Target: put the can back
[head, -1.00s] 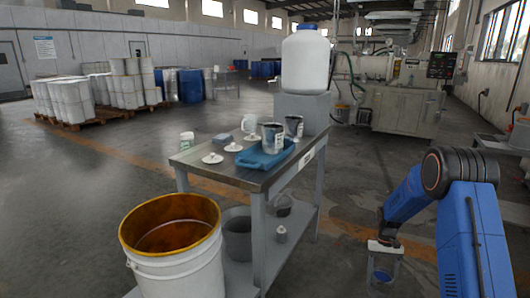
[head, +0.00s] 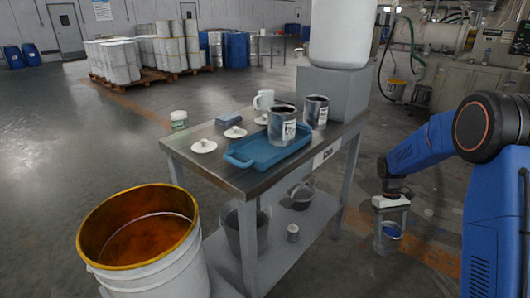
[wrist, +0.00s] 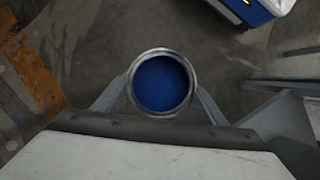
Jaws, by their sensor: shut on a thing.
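My gripper (head: 391,222) is shut on an open can (head: 380,244) with blue inside, held upright above the floor to the right of the workbench. The wrist view shows the can (wrist: 186,108) from above, with blue paint inside its metal rim and a finger on each side. Two more open metal cans are on the workbench (head: 222,176): one can (head: 282,126) at the blue tray (head: 240,160), and another can (head: 316,111) just behind and right of it.
White lids (head: 203,146), a white mug (head: 264,99) and a small jar (head: 178,120) are on the bench top. A large bucket (head: 130,272) stands at the front left. A grey block (head: 335,92) bears a big white container (head: 342,35). The lower shelf holds a dark bucket (head: 262,229).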

